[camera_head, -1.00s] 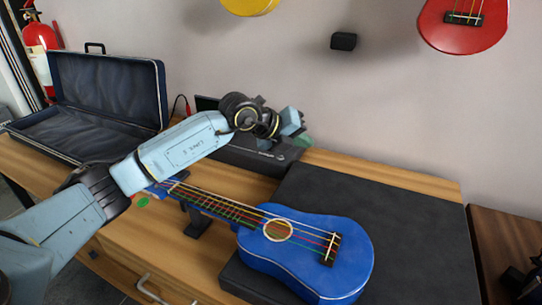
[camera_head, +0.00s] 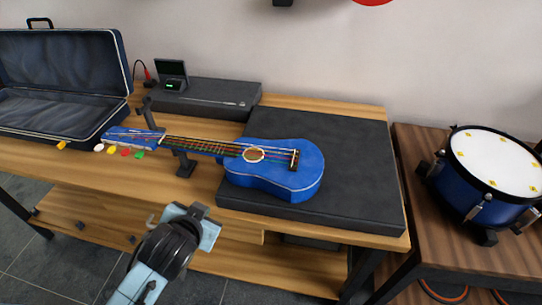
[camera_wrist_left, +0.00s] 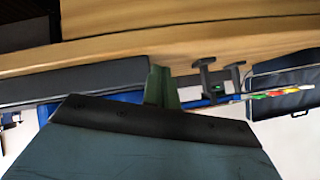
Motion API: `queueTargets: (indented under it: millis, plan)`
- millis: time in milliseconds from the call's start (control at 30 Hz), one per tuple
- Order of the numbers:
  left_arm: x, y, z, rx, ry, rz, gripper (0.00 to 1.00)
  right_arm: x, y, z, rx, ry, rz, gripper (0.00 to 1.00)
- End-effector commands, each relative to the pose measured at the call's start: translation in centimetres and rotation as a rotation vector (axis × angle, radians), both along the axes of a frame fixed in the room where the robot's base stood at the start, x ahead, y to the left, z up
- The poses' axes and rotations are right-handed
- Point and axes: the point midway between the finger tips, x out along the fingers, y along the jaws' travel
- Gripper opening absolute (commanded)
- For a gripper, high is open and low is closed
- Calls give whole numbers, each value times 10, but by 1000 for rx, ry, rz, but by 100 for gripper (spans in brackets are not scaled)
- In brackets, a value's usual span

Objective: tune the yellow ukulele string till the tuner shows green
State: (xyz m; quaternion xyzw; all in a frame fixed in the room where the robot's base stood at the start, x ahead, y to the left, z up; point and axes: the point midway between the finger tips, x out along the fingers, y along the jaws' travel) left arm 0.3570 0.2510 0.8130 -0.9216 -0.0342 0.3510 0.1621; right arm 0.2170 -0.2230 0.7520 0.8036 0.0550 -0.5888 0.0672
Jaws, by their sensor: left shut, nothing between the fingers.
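The blue ukulele (camera_head: 268,181) lies on the dark mat, its neck pointing left over a black stand (camera_head: 185,165). Colored pegs line the headstock's near side; the yellow peg (camera_head: 112,149) sits between a white and a red one. The tuner (camera_head: 172,75) stands behind the neck with a small green light on its screen. My left gripper (camera_head: 205,213) is in front of the table edge, away from the ukulele. Its fingers (camera_wrist_left: 162,87) are shut and empty in the left wrist view, with the ukulele partly hidden behind. My right gripper is out of view.
An open dark case (camera_head: 60,85) stands at the left. A flat black box (camera_head: 215,98) lies at the back of the table. The dark mat (camera_head: 355,170) has bare room right of the ukulele. A blue drum (camera_head: 465,195) stands on a separate table at the right.

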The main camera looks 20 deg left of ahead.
Motion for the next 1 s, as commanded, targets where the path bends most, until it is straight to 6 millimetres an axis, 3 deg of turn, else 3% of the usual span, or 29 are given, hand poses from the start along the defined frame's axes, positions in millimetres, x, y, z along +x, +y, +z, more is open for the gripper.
queueTargets:
  millis: [33,200,367,500,633,900,1000]
  plan:
    - [-16,1,-46,-21,95,4,0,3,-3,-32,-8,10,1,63]
    - [-77,-2,-150,-101,379,5,0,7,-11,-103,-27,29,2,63]
    - [-129,-5,-225,-168,580,4,0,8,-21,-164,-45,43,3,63]
    - [-136,2,-273,-164,613,7,0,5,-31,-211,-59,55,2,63]
    - [-137,7,-290,-157,612,10,0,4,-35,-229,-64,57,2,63]
    - [-136,8,-291,-155,610,10,0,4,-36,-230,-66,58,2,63]
    - [-136,8,-291,-155,609,9,0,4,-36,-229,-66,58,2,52]
